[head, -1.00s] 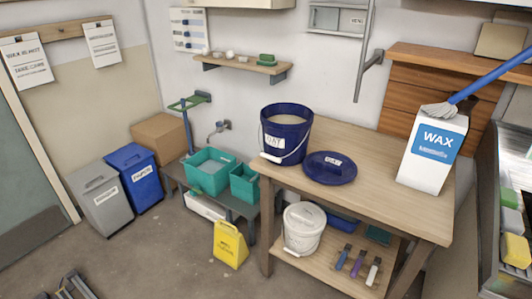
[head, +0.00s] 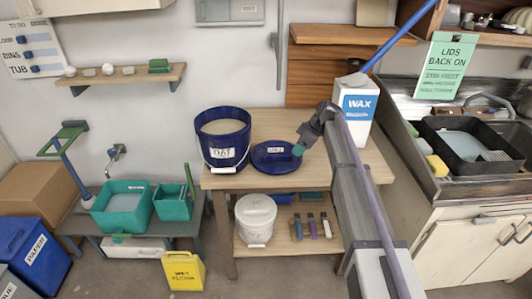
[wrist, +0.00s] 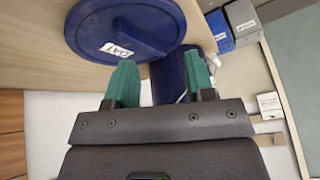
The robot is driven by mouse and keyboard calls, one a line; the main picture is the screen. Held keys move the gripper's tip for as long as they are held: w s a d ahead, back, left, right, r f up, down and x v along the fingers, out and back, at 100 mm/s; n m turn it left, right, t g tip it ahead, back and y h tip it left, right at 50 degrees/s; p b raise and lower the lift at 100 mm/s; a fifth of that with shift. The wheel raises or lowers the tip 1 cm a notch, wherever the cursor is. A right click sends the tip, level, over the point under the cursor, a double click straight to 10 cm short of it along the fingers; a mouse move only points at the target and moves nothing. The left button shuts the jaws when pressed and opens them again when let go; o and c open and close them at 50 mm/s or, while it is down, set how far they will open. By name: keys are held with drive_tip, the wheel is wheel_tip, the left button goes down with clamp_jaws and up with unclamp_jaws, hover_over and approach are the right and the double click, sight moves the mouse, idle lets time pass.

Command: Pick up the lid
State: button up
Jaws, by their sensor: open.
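The dark blue round lid (head: 272,161) with a white label lies on the wooden table, just right of the blue bucket (head: 222,143) marked OAT. The bucket is open at the top and filled with something pale. My gripper (head: 298,149) is at the lid's right edge in the head view; I cannot tell whether it touches. In the wrist view the lid (wrist: 118,22) is beyond and left of my gripper (wrist: 160,78), its label reading OAT. The green fingers are apart with nothing held between them. The blue bucket (wrist: 168,75) shows behind them.
A white WAX box (head: 357,108) stands on the table's right, close behind my arm. A white pail (head: 256,217) and several tools are on the lower shelf. A sink (head: 470,140) is at the right. A yellow floor sign (head: 184,271) stands at lower left.

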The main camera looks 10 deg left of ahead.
sight(278, 153)
drive_tip(key=w+a+r+n+y, duration=0.1)
drive_tip(key=w+a+n, duration=0.15)
drive_tip(key=w, duration=0.25)
drive_tip(key=b+x, duration=0.5)
drive_tip(key=shift+s+a+f, duration=0.1)
drive_tip(key=shift+a+f, duration=0.05)
drive_tip(key=shift+f, duration=0.15)
drive_tip(key=shift+a, duration=0.15)
drive_tip(key=b+x, duration=0.4)
drive_tip(key=shift+s+a+f, duration=0.1)
drive_tip(key=shift+a+f, duration=0.05)
drive_tip(key=shift+f, duration=0.15)
drive_tip(key=shift+a+f, duration=0.15)
drive_tip(key=shift+a, duration=0.1)
drive_tip(key=shift+r, duration=0.25)
clamp_jaws()
